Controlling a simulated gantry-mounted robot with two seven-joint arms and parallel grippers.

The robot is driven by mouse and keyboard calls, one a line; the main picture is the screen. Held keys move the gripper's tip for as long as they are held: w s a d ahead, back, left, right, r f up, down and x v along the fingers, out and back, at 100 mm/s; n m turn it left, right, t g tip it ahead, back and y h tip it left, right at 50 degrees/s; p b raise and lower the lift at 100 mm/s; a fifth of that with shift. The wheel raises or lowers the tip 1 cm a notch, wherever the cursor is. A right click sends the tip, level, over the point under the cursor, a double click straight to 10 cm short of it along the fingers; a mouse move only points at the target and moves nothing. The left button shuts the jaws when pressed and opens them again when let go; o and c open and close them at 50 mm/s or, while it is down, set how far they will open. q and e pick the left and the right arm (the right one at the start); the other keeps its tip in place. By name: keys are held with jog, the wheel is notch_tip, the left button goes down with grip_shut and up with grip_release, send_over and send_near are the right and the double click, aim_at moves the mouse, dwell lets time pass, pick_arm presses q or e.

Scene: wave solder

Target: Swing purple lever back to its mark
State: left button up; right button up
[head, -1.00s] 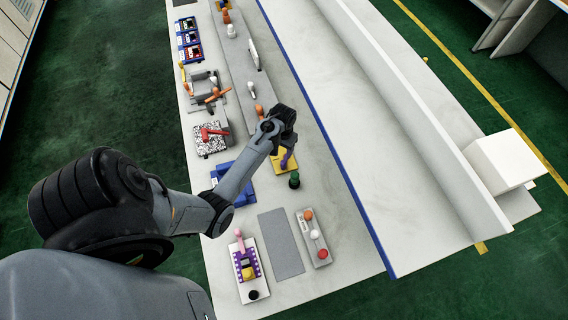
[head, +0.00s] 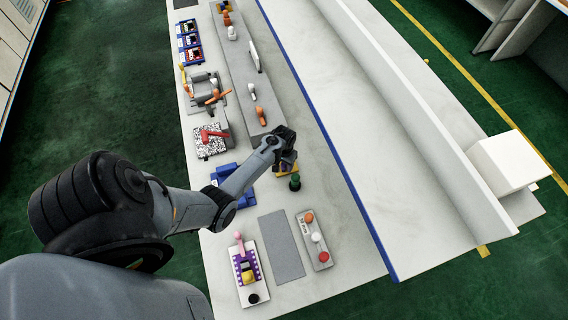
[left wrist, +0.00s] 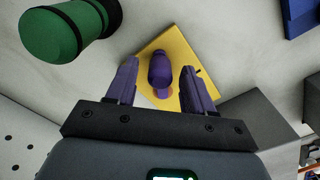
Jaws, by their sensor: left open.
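The purple lever (left wrist: 160,68) stands on a yellow base plate (left wrist: 188,50) in the left wrist view. A short dark line shows on the plate to the right of the lever. My left gripper (left wrist: 160,75) is open, with one finger on each side of the lever; whether either finger touches it I cannot tell. In the head view my left gripper (head: 287,158) is over the yellow plate (head: 286,170) and hides most of the lever. My right gripper is not in view.
A green cylinder with a dark cap (left wrist: 70,30) stands close to the left of the plate; in the head view it (head: 295,183) is just below my gripper. A blue fixture (head: 228,180) lies under my forearm. A grey panel with colored knobs (head: 315,240) is nearer.

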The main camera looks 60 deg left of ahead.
pick_arm(q)
grip_shut()
dwell(0.3)
